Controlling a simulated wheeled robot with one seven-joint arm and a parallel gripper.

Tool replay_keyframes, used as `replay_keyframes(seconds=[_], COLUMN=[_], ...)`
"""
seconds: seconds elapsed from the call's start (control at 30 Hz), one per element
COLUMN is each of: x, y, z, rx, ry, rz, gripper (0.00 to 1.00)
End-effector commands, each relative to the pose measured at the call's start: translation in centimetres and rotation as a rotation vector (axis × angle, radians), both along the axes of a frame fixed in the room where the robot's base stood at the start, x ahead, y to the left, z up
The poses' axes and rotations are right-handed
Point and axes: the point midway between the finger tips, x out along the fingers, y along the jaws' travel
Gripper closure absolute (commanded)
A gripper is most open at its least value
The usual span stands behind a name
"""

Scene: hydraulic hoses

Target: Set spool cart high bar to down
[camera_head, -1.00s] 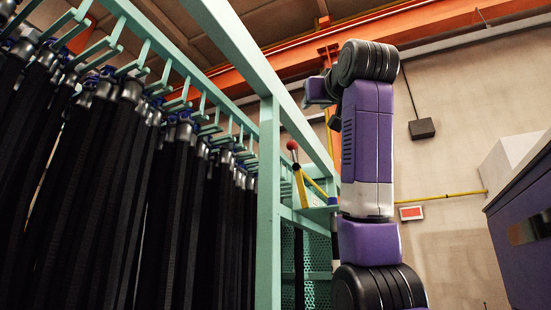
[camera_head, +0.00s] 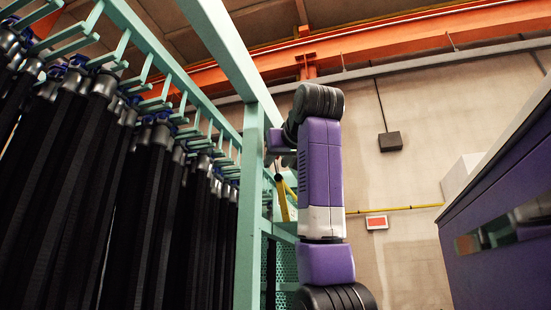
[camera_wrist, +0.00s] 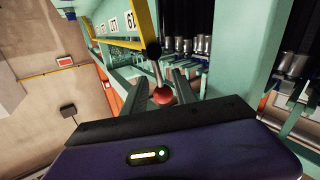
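A lever with a red ball knob (camera_wrist: 163,95) on a thin metal rod shows in the wrist view. The rod meets a dark round piece beside a yellow bar (camera_wrist: 145,22). My gripper (camera_wrist: 161,76) has its two dark fingers apart, one on each side of the knob, with a gap visible around it. In the head view, the yellow bar (camera_head: 283,200) stands behind the green post, left of my arm. My gripper (camera_head: 277,158) is up by its top, partly hidden, and the red knob cannot be made out there. I cannot tell which part is the high bar.
The green rack frame (camera_head: 247,200) with rows of hanging black hoses (camera_head: 150,210) fills the left. A purple cabinet (camera_head: 490,220) stands at the right. A beige wall and orange beam (camera_head: 400,58) lie behind. The space between arm and cabinet is open.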

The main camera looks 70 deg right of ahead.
Motion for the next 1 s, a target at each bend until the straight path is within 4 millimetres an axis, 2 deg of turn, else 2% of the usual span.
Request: replay_keyframes(seconds=[0.2, 0.47, 0.67, 1.0], x=[1.07, 1.15, 1.14, 1.10], y=[-1.34, -1.45, -1.43, -1.33], z=[0.07, -0.02, 0.01, 0.26], rx=[0.001, 0.000, 0.000, -0.006], ry=[-0.001, -0.001, -0.001, -0.006], rz=[0.000, 0.000, 0.000, 0.001], gripper=[0.66, 0.66, 1.00, 1.00])
